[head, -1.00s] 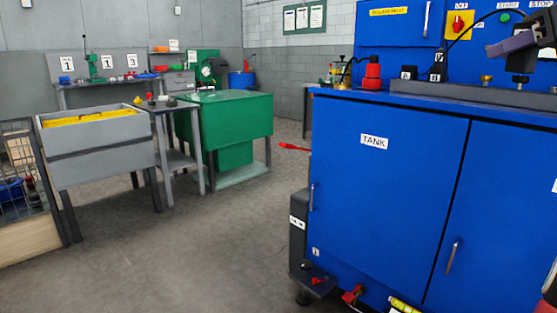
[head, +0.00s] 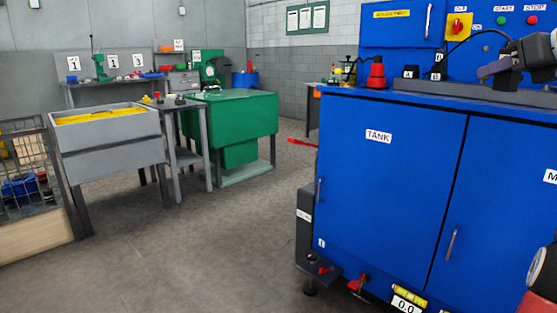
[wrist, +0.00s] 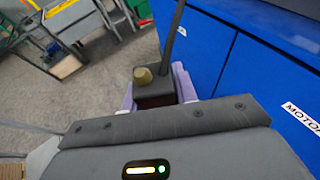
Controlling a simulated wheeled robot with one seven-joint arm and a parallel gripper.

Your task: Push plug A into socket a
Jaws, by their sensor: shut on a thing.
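My gripper (head: 500,72) is at the right of the head view, low over the back ledge of the blue cabinet. In the wrist view its pale purple fingers (wrist: 157,98) are shut on a dark block-shaped plug (wrist: 150,95) with a brass knob-like end. No letter on this plug is readable. A black cable (head: 462,45) arcs towards the gripper. Small black blocks lettered A (head: 410,72) and B (head: 436,74) stand on the ledge to the left. Socket a cannot be made out; the gripper and arm cover that part of the ledge.
The blue cabinet (head: 395,190), labelled TANK, fills the right side. A red and black fitting (head: 376,74) stands on its top left. A switch panel (head: 482,25) rises behind. A green bench (head: 237,115) and grey bin (head: 108,143) stand left; open floor (head: 200,255) lies between.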

